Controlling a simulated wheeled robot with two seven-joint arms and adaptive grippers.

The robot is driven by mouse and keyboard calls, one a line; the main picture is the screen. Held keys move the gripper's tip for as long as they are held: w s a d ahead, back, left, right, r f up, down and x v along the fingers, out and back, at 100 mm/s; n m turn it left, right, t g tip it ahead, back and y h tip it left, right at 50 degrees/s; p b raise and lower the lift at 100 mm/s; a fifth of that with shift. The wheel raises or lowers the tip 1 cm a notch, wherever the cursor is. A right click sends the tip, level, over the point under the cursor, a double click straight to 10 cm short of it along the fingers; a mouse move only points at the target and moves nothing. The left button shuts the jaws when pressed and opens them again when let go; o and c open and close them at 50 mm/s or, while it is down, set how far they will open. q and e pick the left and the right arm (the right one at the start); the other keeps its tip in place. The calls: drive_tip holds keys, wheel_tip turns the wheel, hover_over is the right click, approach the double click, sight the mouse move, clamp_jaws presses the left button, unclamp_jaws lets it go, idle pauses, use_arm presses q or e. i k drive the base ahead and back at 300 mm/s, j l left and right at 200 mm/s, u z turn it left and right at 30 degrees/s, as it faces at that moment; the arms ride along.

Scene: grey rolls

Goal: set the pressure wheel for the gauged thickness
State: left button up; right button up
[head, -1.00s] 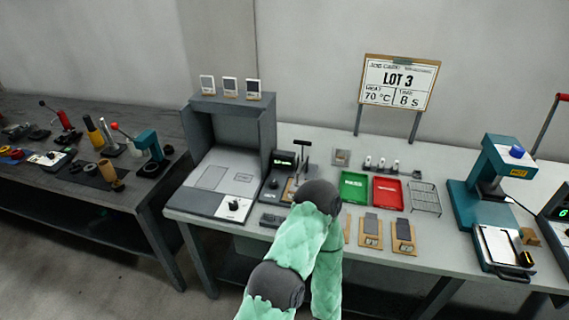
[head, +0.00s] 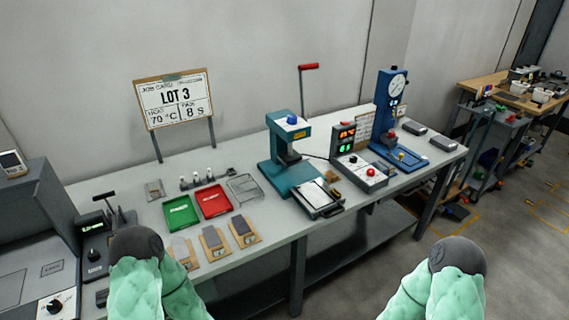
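A blue knob (head: 292,119) sits on top of the teal press (head: 283,150); I cannot tell for sure that it is the pressure wheel. Its setting is too small to read. A dark gauge unit (head: 93,240) with a lit green display and a T-shaped handle stands at the left; its reading is not legible. Three tan cards with flat grey pieces (head: 213,244) lie at the table's front edge. My two green-sleeved arms rise from the bottom, one in front of the table's left part, one over the floor at right. Neither gripper shows.
A job card (head: 174,98) reads LOT 3, 70 °C, 8 s. Right of the press stand a control box (head: 360,170) and a blue column with a dial (head: 391,115).

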sight(292, 119)
drive_tip(key=i+l+u, duration=0.1)
drive_tip(key=u, duration=0.35)
drive_tip(key=l+u, duration=0.25)
drive_tip(key=u, duration=0.15)
drive_tip(key=i+l+u, duration=0.1)
drive_tip(key=l+u, duration=0.15)
drive_tip(key=u, duration=0.2)
drive_tip(key=l+u, duration=0.25)
drive_tip(key=u, duration=0.15)
